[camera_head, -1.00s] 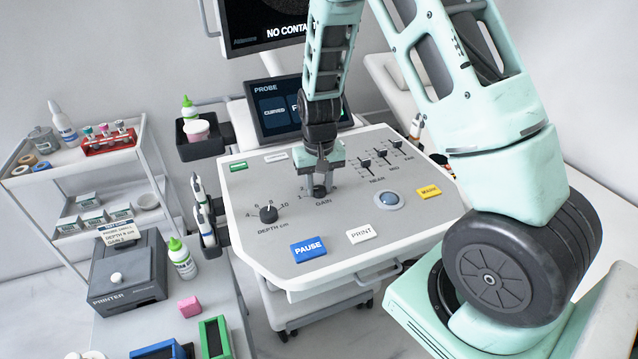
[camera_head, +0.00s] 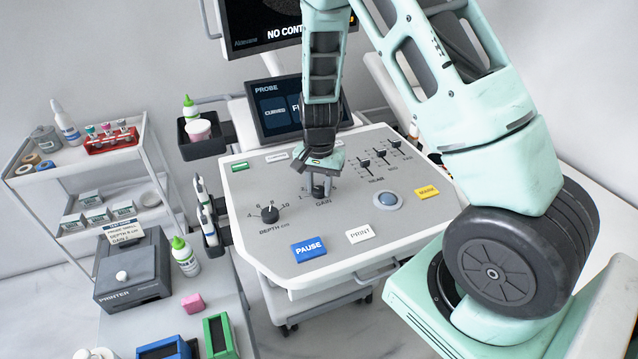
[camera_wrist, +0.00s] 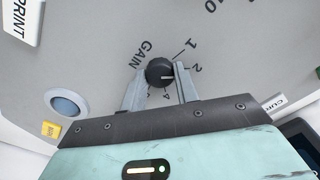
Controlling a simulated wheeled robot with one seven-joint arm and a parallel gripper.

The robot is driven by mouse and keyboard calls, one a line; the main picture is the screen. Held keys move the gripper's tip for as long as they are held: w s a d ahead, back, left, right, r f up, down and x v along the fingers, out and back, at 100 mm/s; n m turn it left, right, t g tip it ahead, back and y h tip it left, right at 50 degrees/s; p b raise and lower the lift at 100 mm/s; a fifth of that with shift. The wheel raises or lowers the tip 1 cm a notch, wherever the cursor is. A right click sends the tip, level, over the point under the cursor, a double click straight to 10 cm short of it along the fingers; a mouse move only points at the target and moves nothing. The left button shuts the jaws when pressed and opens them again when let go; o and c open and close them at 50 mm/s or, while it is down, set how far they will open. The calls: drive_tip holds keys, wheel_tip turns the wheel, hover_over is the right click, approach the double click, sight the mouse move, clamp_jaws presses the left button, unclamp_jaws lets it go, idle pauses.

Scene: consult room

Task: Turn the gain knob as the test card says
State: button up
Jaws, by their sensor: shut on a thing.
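The gain knob (camera_wrist: 157,66), small, round and black with a white pointer line, stands on the grey console panel (camera_head: 240,195). In the wrist view its pointer faces right, close to the 2 mark; a finger hides part of the scale. My gripper (camera_wrist: 160,71) is shut on the knob, one finger on each side. In the head view my gripper (camera_head: 320,188) comes down on the knob from above and mostly hides it. The test card (camera_head: 123,231) stands on the printer at left. It has DEPTH and GAIN lines; the gain number is too small to read surely.
The depth knob (camera_head: 270,213) is left of the gain knob. Sliders (camera_head: 380,155), a blue trackball (camera_head: 388,201) and a yellow MARK key (camera_head: 426,192) are to the right. The PAUSE (camera_head: 309,249) and PRINT (camera_head: 360,234) keys are at the front. A probe screen (camera_head: 280,110) stands behind.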

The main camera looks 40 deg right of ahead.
sight(319, 189)
drive_tip(key=shift+w, duration=0.1)
idle(0.3)
drive_tip(key=o, duration=1)
drive_tip(key=shift+c, duration=0.2)
wheel_tip(319, 189, up, 18)
drive_tip(key=shift+f, duration=0.25)
